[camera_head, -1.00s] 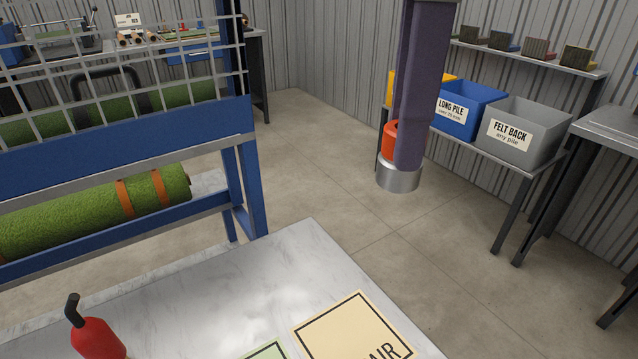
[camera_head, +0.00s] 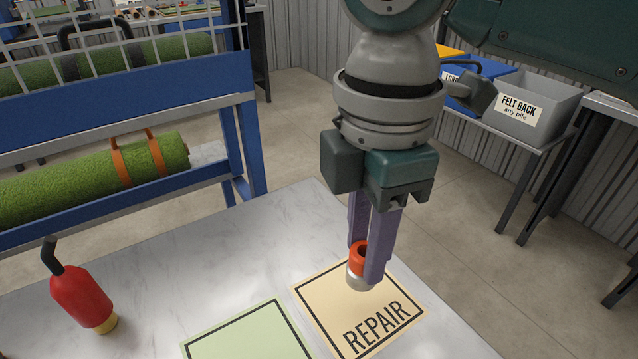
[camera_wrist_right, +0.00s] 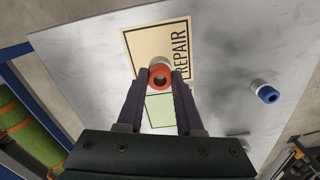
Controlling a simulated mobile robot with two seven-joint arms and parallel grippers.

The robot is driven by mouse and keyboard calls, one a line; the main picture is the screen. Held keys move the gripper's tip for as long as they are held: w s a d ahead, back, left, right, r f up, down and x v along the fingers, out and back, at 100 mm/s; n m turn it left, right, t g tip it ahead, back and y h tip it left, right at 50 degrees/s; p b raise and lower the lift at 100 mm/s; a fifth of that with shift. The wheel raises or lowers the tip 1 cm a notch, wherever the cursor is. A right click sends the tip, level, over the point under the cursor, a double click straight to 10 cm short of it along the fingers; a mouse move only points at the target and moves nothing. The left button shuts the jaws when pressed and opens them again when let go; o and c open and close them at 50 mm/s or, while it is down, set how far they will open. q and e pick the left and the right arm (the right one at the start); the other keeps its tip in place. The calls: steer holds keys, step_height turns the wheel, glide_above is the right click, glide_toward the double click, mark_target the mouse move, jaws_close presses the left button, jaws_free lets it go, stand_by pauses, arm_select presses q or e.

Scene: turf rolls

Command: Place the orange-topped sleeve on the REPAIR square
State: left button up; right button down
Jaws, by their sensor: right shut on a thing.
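The orange-topped sleeve (camera_head: 359,262) is a short silver cylinder with an orange ring on top. My right gripper (camera_head: 369,252) is shut on it and holds it upright over the REPAIR square (camera_head: 328,312), a cream square with a dark border. Whether the sleeve's base touches the square I cannot tell. In the right wrist view the sleeve (camera_wrist_right: 160,76) sits between the fingertips, with the REPAIR square (camera_wrist_right: 146,45) behind it. My left gripper is not in view.
A green square (camera_head: 250,340) lies beside the REPAIR square. A red bottle (camera_head: 82,298) with a black nozzle stands at the left of the marble table (camera_head: 180,295). A blue-topped sleeve (camera_wrist_right: 266,94) shows in the right wrist view. A blue rack (camera_head: 130,90) holds turf rolls behind.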

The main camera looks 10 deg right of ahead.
mark_target(354, 278)
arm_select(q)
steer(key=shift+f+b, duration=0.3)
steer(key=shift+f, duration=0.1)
arm_select(e)
steer(key=shift+f, duration=2)
steer(key=shift+f, duration=0.2)
steer(key=c, duration=0.6)
jaws_free()
steer(key=shift+o, duration=0.2)
